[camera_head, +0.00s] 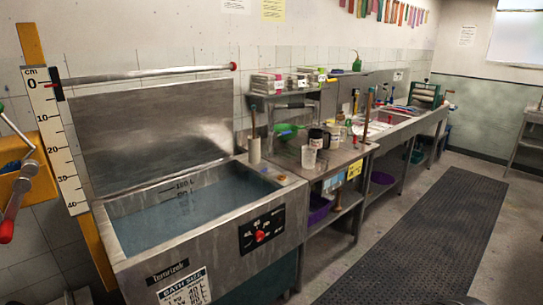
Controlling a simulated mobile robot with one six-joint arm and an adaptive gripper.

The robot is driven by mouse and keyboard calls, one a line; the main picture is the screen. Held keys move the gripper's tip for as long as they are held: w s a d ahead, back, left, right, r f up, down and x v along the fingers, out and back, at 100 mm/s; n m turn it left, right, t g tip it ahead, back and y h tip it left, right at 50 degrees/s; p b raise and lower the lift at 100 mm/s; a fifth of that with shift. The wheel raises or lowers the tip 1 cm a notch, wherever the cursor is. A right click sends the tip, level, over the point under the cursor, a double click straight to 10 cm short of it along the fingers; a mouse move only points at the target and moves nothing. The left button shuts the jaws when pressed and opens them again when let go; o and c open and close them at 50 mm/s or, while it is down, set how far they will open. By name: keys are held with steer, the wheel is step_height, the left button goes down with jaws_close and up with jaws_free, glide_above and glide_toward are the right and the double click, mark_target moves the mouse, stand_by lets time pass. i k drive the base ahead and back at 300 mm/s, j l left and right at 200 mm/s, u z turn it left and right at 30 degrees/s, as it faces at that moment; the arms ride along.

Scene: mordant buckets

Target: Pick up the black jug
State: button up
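A small black container (317,139) stands among bottles and cups on the steel bench just right of the large vat. It may be the black jug, but it is too small to make out a handle or spout. A pale translucent cup (308,158) stands in front of it and partly hides its lower part. Another dark container stands close beside it on the right. My gripper does not show in this view.
A steel vat (280,205) of bluish liquid with a raised lid (150,130) stands at the front left. A steel bench (340,163) and sink run along the wall. A shelf unit stands behind the containers. A dark ribbed mat (420,240) covers clear floor at right.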

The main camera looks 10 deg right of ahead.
mark_target(314, 135)
steer(key=i+l+z, duration=0.4)
steer(key=i+l, duration=0.5)
steer(key=i+j, duration=0.05)
steer(key=i, duration=0.05)
